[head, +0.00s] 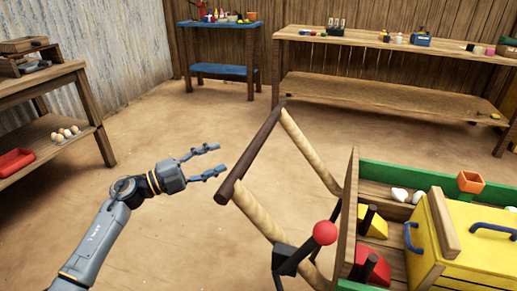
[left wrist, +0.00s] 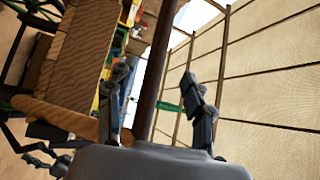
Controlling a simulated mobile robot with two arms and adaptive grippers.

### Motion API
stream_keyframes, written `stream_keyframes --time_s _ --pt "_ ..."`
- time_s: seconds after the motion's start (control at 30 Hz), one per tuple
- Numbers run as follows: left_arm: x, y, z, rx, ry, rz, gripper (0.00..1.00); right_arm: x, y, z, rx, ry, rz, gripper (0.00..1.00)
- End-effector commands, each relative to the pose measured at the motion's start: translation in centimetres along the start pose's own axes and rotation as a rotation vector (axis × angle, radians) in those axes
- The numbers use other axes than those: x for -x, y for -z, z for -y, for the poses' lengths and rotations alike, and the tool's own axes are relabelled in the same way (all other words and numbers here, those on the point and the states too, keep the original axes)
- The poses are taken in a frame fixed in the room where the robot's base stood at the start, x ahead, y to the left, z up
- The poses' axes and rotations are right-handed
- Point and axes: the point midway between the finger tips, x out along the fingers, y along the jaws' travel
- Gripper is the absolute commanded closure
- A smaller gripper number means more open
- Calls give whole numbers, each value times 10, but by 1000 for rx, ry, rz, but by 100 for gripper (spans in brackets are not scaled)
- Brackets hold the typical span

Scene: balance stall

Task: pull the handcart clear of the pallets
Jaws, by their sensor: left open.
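The handcart (head: 350,205) stands at the right in the head view, with a plank front and green sides. Two tan shafts (head: 310,150) reach from it to a dark crossbar handle (head: 248,155). A lever with a red knob (head: 325,233) stands beside the near shaft. My left gripper (head: 213,161) is open and empty, just left of the handle, fingers pointing towards it. In the left wrist view, the dark handle (left wrist: 158,65) shows between the open fingers (left wrist: 158,100), and no grip on it is visible. I cannot make out any pallets.
The cart carries a yellow box (head: 480,245) with blue handles, an orange pot (head: 470,182), white lumps and weights. A wooden shelf (head: 45,95) stands left, a blue table (head: 218,70) and a long bench (head: 400,95) behind. The dirt floor (head: 165,125) between them is clear.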

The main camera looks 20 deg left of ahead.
Motion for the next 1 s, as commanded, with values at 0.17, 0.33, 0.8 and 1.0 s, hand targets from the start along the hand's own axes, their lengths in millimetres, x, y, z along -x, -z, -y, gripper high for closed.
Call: stream_keyframes --time_s 0.17,0.33,0.8,1.0 --pt "-29 0 2 1 5 -2 48 -1 8 1 1 2 -34 37" --pt "-66 0 1 2 6 -1 48 -4 21 3 3 5 -97 37" --pt "-130 -1 1 3 3 2 48 -4 56 7 8 14 -257 37" --pt "-132 -1 0 3 2 2 48 -4 58 7 8 14 -265 37"
